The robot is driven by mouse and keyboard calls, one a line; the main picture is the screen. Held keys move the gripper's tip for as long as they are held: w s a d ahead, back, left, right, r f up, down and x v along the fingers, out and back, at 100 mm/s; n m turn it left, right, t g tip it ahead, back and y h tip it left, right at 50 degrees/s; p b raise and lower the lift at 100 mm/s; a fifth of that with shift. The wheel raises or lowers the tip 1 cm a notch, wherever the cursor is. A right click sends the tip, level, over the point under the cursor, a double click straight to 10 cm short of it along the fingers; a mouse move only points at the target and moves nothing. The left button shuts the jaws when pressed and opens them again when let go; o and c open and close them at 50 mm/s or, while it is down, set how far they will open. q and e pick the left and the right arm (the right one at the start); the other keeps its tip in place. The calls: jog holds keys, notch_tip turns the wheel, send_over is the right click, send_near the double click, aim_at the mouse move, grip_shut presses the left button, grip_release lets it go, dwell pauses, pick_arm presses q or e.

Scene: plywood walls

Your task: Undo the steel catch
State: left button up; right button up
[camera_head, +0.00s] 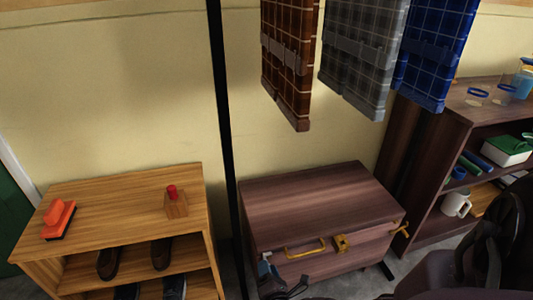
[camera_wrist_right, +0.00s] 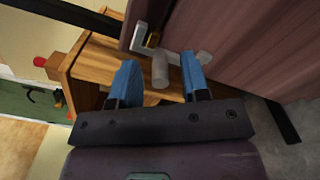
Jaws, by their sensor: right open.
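The steel catch (camera_wrist_right: 160,70) shows in the right wrist view as a grey plate with a bar and a rounded knob, mounted at the edge of the dark wooden chest (camera_head: 310,200). My right gripper (camera_wrist_right: 160,77) is open, with its blue fingers on either side of the knob. I cannot tell whether either finger touches it. In the head view my right gripper (camera_head: 268,271) is at the chest's front left corner and mostly hides the steel catch. My left gripper is not in view.
The chest front has a brass handle (camera_head: 305,249), a brass clasp (camera_head: 341,243) and a brass catch (camera_head: 401,229) at right. A light wooden shoe rack (camera_head: 120,190) stands left, beyond a black post (camera_head: 222,120). Checked cloths (camera_head: 290,55) hang above. A dark shelf (camera_head: 450,135) stands right.

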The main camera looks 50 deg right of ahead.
jog(key=shift+w, duration=0.1)
dwell(0.3)
grip_shut()
jog(key=shift+d, duration=0.1)
